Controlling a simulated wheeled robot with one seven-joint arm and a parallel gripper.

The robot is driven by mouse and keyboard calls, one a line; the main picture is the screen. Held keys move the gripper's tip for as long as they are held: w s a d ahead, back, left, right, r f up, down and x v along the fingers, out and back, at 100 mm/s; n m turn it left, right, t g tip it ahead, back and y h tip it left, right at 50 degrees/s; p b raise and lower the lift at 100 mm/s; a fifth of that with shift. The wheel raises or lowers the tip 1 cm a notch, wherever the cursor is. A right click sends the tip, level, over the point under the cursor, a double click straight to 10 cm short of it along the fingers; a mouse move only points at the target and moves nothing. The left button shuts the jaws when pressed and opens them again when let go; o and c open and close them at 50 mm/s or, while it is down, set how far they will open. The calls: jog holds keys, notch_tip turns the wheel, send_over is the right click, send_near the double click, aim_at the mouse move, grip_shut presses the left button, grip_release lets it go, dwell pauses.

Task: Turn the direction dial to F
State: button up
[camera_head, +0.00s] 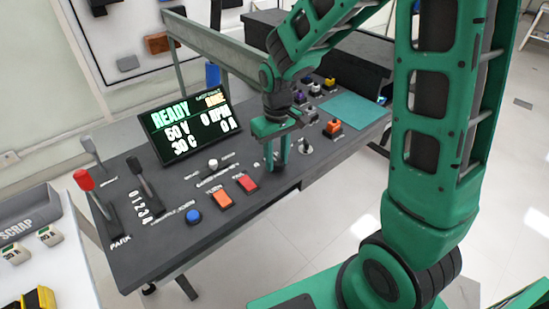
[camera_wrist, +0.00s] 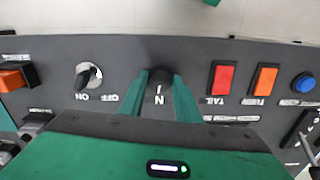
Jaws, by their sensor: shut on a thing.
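The direction dial (camera_wrist: 158,78) is a dark round knob in the wrist view, standing on the dark console panel (camera_wrist: 225,52). A white N shows on or just beside it, upside down in that view. My gripper (camera_wrist: 160,97) has its two green fingers closed on the sides of the dial. In the head view my gripper (camera_head: 276,160) points down onto the middle of the console and hides the dial. I cannot see an F mark or where the dial's pointer is set.
A red switch (camera_wrist: 222,78) and an orange switch (camera_wrist: 263,79) stand on one side of the dial. An ON/OFF knob (camera_wrist: 88,76) stands on the other. The head view shows a lit READY screen (camera_head: 190,127), a red-topped lever (camera_head: 85,180) and a blue button (camera_head: 194,216).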

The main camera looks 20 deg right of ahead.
aim_at(277, 161)
jog(key=m, duration=0.4)
jog(key=shift+m, duration=1.9)
jog(key=o, duration=1.1)
jog(key=shift+c, duration=0.2)
notch_tip(277, 161, up, 11)
jog(key=shift+f, duration=0.15)
